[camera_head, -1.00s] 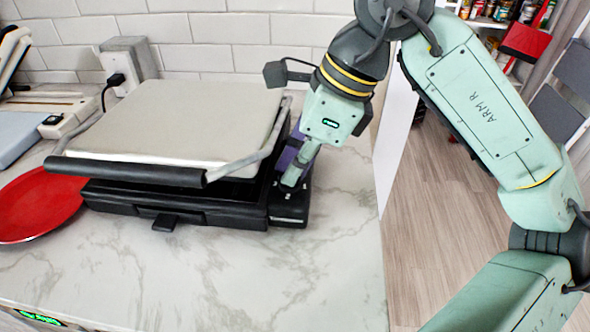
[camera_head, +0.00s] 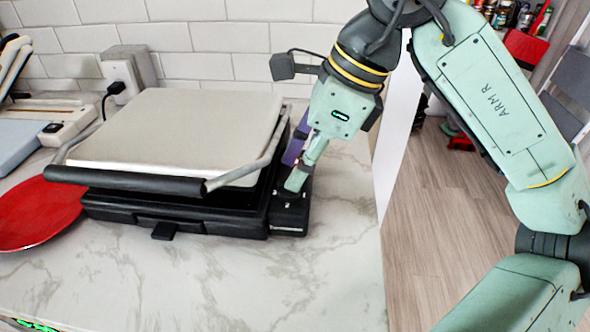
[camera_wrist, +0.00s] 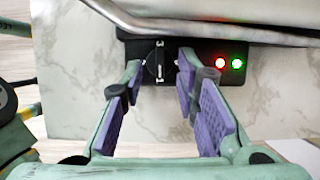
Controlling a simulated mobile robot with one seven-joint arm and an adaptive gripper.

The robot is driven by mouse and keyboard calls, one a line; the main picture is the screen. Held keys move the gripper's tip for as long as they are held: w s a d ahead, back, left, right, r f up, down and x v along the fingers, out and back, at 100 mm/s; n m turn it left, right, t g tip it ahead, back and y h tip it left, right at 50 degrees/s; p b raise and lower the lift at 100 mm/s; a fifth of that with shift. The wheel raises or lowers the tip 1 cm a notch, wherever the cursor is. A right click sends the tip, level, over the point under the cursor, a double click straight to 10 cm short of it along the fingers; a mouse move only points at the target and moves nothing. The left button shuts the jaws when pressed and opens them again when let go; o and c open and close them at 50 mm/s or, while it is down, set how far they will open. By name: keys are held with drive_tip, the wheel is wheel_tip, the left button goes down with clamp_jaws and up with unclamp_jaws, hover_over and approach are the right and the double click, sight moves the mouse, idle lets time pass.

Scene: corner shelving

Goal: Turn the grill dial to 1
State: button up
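The grill (camera_head: 175,207) is a black contact grill with a light grey lid, lid down, on the marble counter. Its dial (camera_wrist: 158,62) is a black round knob with a white mark, on the black control panel at the grill's right side. My gripper (camera_wrist: 160,74) has purple pads and is open, with one fingertip on each side of the dial and visible gaps. In the head view my gripper (camera_head: 297,180) points down at the panel, and its fingers hide the dial.
A red light (camera_wrist: 220,62) and a green light (camera_wrist: 237,64) glow right of the dial. The lid's metal handle arm (camera_wrist: 225,33) runs close by the panel. A red plate (camera_head: 38,213) lies left of the grill. The counter in front (camera_head: 225,285) is clear.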

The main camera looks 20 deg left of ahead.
drive_tip(key=s+v, duration=0.1)
drive_tip(key=v, duration=0.8)
drive_tip(key=shift+w+d+r, duration=0.2)
drive_tip(key=shift+w+r, duration=0.15)
drive_tip(key=shift+w, duration=0.15)
